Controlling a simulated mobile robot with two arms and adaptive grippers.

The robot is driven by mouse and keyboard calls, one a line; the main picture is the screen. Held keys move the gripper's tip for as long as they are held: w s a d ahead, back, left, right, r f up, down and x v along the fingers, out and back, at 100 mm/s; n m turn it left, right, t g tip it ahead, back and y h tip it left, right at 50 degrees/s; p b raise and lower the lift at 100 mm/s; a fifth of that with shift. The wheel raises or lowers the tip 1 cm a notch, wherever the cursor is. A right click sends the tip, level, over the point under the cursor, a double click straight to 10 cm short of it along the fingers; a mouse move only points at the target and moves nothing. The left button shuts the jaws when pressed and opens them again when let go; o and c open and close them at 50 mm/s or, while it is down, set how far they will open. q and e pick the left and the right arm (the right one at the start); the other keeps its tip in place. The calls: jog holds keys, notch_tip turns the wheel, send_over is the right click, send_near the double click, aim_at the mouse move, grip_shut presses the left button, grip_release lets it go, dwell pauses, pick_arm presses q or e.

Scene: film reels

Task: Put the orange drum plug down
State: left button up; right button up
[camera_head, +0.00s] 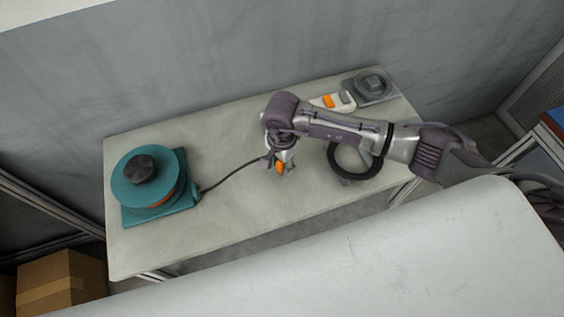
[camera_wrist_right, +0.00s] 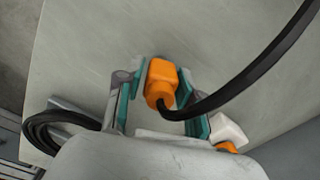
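The orange drum plug (camera_wrist_right: 162,82) is between the two fingertips of my right gripper (camera_wrist_right: 163,72), and the tips appear to touch its sides. In the head view the orange plug (camera_head: 281,168) shows at the lower end of my right gripper (camera_head: 277,163), above the middle of the table (camera_head: 235,215). I cannot tell whether it touches the tabletop. A black cable (camera_head: 232,174) runs from the plug to the teal cable drum (camera_head: 150,187) at the left of the table. My left gripper is not in view.
A black ring-shaped coil (camera_head: 336,164) lies right of the gripper, partly under my arm. A white block with an orange part (camera_head: 331,101) and a grey device (camera_head: 371,88) stand at the back right. The table between drum and gripper is clear except for the cable.

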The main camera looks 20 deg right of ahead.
jog(key=shift+o, duration=0.7)
jog(key=shift+r+p, duration=0.25)
jog(key=shift+p, duration=0.05)
jog(key=shift+w+r+b, duration=0.1)
jog(key=shift+r+b, duration=0.2)
jog(key=shift+r, duration=0.05)
notch_tip(320, 180, up, 11)
jog(key=b, duration=0.2)
